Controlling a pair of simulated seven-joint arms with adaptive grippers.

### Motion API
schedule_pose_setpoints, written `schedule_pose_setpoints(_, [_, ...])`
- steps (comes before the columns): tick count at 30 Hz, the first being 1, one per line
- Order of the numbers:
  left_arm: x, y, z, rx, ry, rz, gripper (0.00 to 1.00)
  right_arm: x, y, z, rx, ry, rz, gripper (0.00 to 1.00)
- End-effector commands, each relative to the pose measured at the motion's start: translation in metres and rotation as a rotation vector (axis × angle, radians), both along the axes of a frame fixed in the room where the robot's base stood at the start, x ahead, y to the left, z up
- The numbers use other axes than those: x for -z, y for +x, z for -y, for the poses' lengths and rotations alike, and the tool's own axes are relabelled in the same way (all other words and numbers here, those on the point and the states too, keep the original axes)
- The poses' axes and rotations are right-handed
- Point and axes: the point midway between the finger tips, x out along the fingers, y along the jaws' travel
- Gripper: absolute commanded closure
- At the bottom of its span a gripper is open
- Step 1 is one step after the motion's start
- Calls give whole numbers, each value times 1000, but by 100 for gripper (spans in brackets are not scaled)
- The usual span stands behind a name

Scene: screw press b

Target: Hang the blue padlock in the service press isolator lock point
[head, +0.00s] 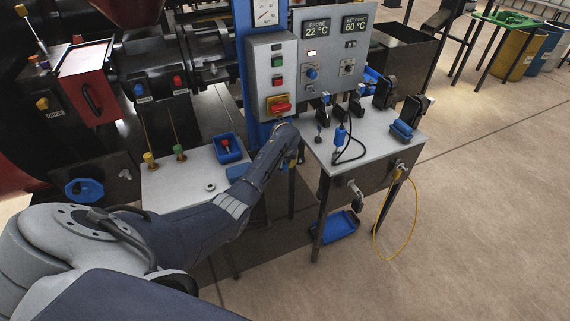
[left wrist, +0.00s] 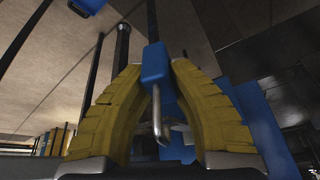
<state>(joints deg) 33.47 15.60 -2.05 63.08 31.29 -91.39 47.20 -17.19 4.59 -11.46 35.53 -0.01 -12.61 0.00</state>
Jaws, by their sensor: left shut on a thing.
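The blue padlock (left wrist: 154,63) shows in the left wrist view between the two yellow fingers of my left gripper (left wrist: 155,75). Its metal shackle (left wrist: 158,118) points down in that picture. The fingers are shut on the blue body. In the head view my left gripper (head: 292,161) is just below the grey control box, mostly hidden behind my own wrist. I cannot make out the padlock there. The isolator, a red handle (head: 281,108) on a yellow plate, is low on the box, a little above the gripper. My right gripper is not in view.
The grey control box (head: 271,70) hangs on a blue post. A metal side table (head: 375,145) with several black and blue items stands to the right. A blue tray (head: 228,147) sits on the bench to the left. A yellow cable (head: 413,210) hangs from the side table.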

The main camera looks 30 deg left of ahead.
Motion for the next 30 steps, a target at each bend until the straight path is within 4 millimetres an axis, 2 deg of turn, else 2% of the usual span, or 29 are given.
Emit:
schedule_pose_setpoints(6, [-5, 0, 0, 0, 0, 0, 100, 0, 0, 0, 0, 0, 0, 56])
schedule_pose_setpoints(30, [-5, -11, 15, 1, 1, -1, 100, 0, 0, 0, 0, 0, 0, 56])
